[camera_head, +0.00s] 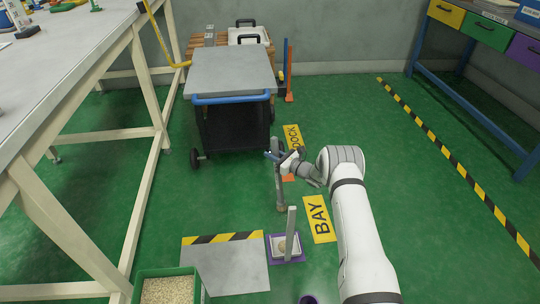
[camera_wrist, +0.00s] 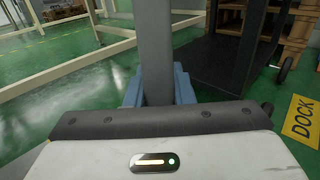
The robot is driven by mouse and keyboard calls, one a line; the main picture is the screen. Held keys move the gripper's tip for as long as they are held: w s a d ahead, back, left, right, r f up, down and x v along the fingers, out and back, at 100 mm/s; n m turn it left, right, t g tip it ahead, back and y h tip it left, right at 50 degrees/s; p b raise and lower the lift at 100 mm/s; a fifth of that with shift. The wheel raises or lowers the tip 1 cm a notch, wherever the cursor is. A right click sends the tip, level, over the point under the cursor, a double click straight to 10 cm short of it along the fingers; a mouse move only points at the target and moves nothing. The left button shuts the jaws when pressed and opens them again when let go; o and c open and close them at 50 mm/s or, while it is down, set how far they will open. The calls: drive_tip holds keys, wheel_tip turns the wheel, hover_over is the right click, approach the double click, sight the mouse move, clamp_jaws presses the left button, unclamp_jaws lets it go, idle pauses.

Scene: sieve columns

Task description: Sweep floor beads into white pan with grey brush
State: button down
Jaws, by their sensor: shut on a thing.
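My gripper (camera_head: 274,156) is shut on the upright handle of the grey brush (camera_head: 279,190). In the wrist view the grey brush (camera_wrist: 155,50) stands between the blue fingertips of my gripper (camera_wrist: 158,88). Its lower end is near the floor behind the pan; I cannot tell whether it touches. The white pan (camera_head: 276,243), with an upright grey handle, sits on a purple mat (camera_head: 298,259) in front of the brush. A small tan heap (camera_head: 283,244), seemingly beads, shows in the pan. I cannot make out loose beads on the floor.
A grey plate with a striped edge (camera_head: 225,265) lies left of the pan. A green crate of tan beads (camera_head: 203,290) stands at the bottom left. A dark cart (camera_head: 232,85) stands behind the brush. Workbenches flank both sides. Open floor lies right of my arm.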

drive_tip(key=shift+s, duration=0.1)
drive_tip(key=shift+s+d+r+p, duration=0.15)
drive_tip(key=shift+s+r+p, duration=0.05)
drive_tip(key=shift+s+p, duration=0.55)
drive_tip(key=shift+s+d+p, duration=0.25)
drive_tip(key=shift+s+p, duration=0.5)
drive_tip(key=shift+s, duration=0.35)
drive_tip(key=shift+s+d+f+p, duration=0.1)
drive_tip(key=shift+s+d+p, duration=0.1)
drive_tip(key=shift+s+p, duration=0.6)
drive_tip(key=shift+s+d+f+p, duration=0.15)
drive_tip(key=shift+s+p, duration=0.1)
drive_tip(key=shift+s, duration=0.9)
drive_tip(key=shift+r, duration=0.1)
